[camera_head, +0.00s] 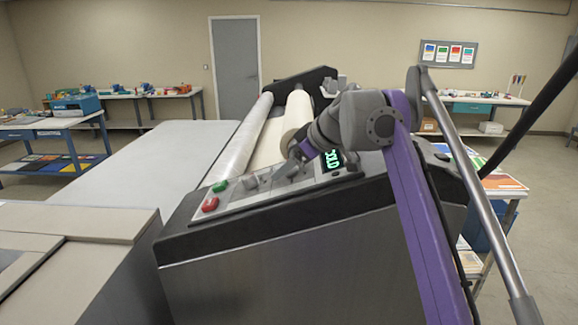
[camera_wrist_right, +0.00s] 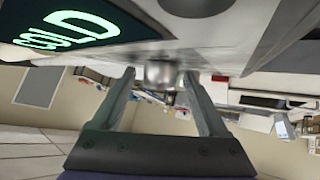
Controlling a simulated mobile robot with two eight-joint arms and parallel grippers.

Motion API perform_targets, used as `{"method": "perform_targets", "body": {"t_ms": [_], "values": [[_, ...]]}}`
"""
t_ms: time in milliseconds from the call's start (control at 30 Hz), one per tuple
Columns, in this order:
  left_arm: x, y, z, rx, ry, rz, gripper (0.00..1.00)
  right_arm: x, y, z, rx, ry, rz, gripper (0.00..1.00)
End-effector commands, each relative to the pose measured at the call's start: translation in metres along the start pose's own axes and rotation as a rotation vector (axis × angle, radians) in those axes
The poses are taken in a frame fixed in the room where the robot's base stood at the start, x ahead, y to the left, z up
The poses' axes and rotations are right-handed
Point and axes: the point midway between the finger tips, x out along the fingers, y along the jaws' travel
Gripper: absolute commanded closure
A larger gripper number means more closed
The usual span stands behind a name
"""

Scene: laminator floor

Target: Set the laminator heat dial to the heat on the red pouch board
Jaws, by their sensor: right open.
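The laminator (camera_head: 300,250) stands in front of me with a sloped control panel along its top edge. Its display (camera_head: 333,160) shows green text, which reads COLD in the right wrist view (camera_wrist_right: 70,28). A silvery dial (camera_wrist_right: 163,80) sits between the fingertips of my right gripper (camera_wrist_right: 159,72). The jaws are open, one finger on each side; contact cannot be told. In the head view my right gripper (camera_head: 291,166) reaches down to the panel and hides part of it. Coloured sheets or boards (camera_head: 500,182) lie on the right table, partly behind my arm; no heat marking is legible. My left gripper is out of view.
A red button (camera_head: 210,204), a green button (camera_head: 220,186) and another knob (camera_head: 250,182) are left of my right gripper on the panel. Rollers (camera_head: 296,118) lie behind. A wall board (camera_head: 449,54) has several coloured sheets. Workbenches (camera_head: 140,94) stand at the back left.

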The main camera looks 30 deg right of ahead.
Motion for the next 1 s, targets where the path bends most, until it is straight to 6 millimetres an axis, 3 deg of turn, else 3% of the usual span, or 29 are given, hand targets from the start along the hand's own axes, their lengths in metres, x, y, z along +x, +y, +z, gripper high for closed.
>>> {"method": "perform_targets", "body": {"t_ms": [200,233,633,1000], "values": [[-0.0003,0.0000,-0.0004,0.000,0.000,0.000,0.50,0.0000,0.0003,-0.0004,0.000,0.000,0.001,0.23],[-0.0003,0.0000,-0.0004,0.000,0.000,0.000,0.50,0.0000,0.0003,-0.0004,0.000,0.000,0.000,0.27],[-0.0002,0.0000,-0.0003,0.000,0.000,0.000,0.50,-0.0002,0.0003,-0.0002,0.000,0.000,0.000,0.99],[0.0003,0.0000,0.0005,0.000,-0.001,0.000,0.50,-0.0003,-0.0004,-0.0001,0.019,-0.001,0.038,1.00]]}}
